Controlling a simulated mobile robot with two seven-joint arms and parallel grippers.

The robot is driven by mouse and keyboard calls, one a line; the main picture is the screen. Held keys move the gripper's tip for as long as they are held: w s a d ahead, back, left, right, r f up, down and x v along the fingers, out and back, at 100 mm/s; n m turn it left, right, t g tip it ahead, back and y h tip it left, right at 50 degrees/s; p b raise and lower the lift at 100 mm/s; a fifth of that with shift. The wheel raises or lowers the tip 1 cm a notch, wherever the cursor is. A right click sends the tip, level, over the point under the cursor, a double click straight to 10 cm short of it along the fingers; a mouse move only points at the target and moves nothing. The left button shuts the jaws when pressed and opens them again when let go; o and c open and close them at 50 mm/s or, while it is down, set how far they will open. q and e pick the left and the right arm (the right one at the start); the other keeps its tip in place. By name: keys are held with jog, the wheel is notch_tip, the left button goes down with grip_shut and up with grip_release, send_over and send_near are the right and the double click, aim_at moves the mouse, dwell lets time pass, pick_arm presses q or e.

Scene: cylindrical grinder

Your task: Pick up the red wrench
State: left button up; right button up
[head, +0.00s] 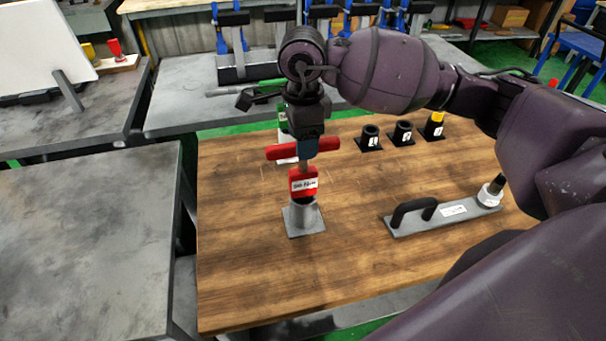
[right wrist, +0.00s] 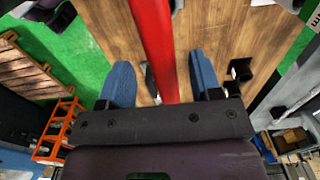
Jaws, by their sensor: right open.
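The red wrench (head: 278,152) stands upright in a grey metal holder (head: 303,222) on the wooden table. It has a red crossbar and a red block with a white label below it. In the right wrist view, the red bar (right wrist: 157,45) runs between the two open blue fingers (right wrist: 161,88), with a gap on each side. The holder hides the wrench's lower end. My left gripper is not in view.
Several black holders (head: 402,135) stand at the table's back right, one with a yellow piece. A grey plate with a black handle (head: 410,210) lies to the right. The wooden table (head: 250,280) is clear in front. Grey tables (head: 80,240) stand at the left.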

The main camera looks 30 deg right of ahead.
aim_at(303, 186)
notch_tip(303, 186, down, 4)
jog(key=shift+d+p, duration=0.1)
jog(key=shift+p, duration=0.4)
jog(key=shift+f, duration=0.55)
jog(key=shift+c, duration=1.6)
jog(key=shift+w, duration=0.1)
grip_shut()
